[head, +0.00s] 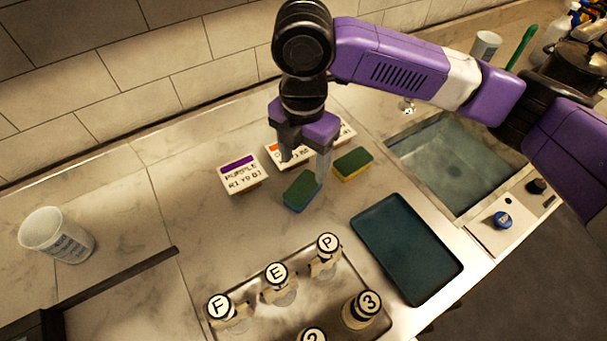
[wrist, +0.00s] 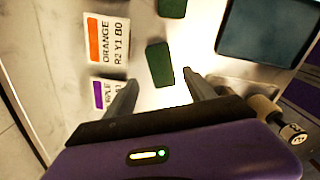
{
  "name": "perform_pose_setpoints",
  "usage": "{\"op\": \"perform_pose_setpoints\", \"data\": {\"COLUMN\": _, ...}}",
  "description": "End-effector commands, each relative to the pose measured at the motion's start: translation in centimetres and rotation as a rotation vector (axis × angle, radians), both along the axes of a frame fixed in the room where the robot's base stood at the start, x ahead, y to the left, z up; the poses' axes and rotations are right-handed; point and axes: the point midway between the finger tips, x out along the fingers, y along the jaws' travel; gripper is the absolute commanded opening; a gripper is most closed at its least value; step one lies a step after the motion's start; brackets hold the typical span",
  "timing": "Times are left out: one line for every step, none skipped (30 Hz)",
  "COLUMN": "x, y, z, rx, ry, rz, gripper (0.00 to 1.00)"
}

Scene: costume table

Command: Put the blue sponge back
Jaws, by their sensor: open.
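The blue sponge (head: 296,205) has a green top and a blue lower layer and lies on the marble counter. In the wrist view only the green top of a sponge (wrist: 160,64) shows, lying between and just beyond the fingertips. A second sponge (head: 353,164) with a green top and yellow base lies behind it to the right; its green top also shows in the wrist view (wrist: 172,7). My gripper (head: 305,168) is open and empty, pointing down over the blue sponge. In the wrist view my gripper's fingers (wrist: 160,90) are spread apart.
A dark teal tray (head: 406,248) lies to the right, beside the sink (head: 455,165). A metal rack (head: 250,307) with several lettered and numbered bottles stands in front. A cup (head: 57,236) stands left.

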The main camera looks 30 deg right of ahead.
Motion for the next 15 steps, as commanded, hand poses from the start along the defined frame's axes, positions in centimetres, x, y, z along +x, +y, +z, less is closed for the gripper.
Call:
{"op": "perform_pose_setpoints", "data": {"x": 0.0, "y": 0.0, "z": 0.9, "rx": 0.000, "ry": -0.002, "rz": 0.002, "gripper": 0.64}}
{"op": "perform_pose_setpoints", "data": {"x": 0.0, "y": 0.0, "z": 1.3, "rx": 0.000, "ry": -0.002, "rz": 0.001, "gripper": 0.64}}
{"op": "perform_pose_setpoints", "data": {"x": 0.0, "y": 0.0, "z": 1.8, "rx": -0.001, "ry": -0.001, "rz": 0.001, "gripper": 0.64}}
{"op": "perform_pose_setpoints", "data": {"x": 0.0, "y": 0.0, "z": 2.2, "rx": 0.000, "ry": -0.001, "rz": 0.000, "gripper": 0.64}}
{"op": "perform_pose_setpoints", "data": {"x": 0.0, "y": 0.0, "z": 2.5, "rx": 0.001, "ry": -0.001, "rz": 0.000, "gripper": 0.64}}
{"op": "perform_pose_setpoints", "data": {"x": 0.0, "y": 0.0, "z": 2.8, "rx": 0.000, "ry": 0.000, "rz": 0.000, "gripper": 0.64}}
{"op": "perform_pose_setpoints", "data": {"x": 0.0, "y": 0.0, "z": 3.0, "rx": 0.000, "ry": 0.000, "rz": 0.000, "gripper": 0.64}}
{"op": "perform_pose_setpoints", "data": {"x": 0.0, "y": 0.0, "z": 3.2, "rx": -0.001, "ry": 0.000, "rz": 0.000, "gripper": 0.64}}
{"op": "perform_pose_setpoints", "data": {"x": 0.0, "y": 0.0, "z": 3.3, "rx": 0.000, "ry": 0.000, "rz": 0.000, "gripper": 0.64}}
{"op": "perform_pose_setpoints", "data": {"x": 0.0, "y": 0.0, "z": 3.4, "rx": 0.000, "ry": 0.000, "rz": 0.000, "gripper": 0.64}}
{"op": "perform_pose_setpoints", "data": {"x": 0.0, "y": 0.0, "z": 3.5, "rx": 0.000, "ry": 0.000, "rz": 0.000, "gripper": 0.64}}
{"op": "perform_pose_setpoints", "data": {"x": 0.0, "y": 0.0, "z": 3.5, "rx": 0.000, "ry": 0.000, "rz": 0.000, "gripper": 0.64}}
{"op": "perform_pose_setpoints", "data": {"x": 0.0, "y": 0.0, "z": 3.5, "rx": 0.000, "ry": 0.000, "rz": 0.000, "gripper": 0.64}}
{"op": "perform_pose_setpoints", "data": {"x": 0.0, "y": 0.0, "z": 3.5, "rx": 0.000, "ry": 0.000, "rz": 0.000, "gripper": 0.64}}
{"op": "perform_pose_setpoints", "data": {"x": 0.0, "y": 0.0, "z": 3.5, "rx": 0.000, "ry": 0.000, "rz": 0.000, "gripper": 0.64}}
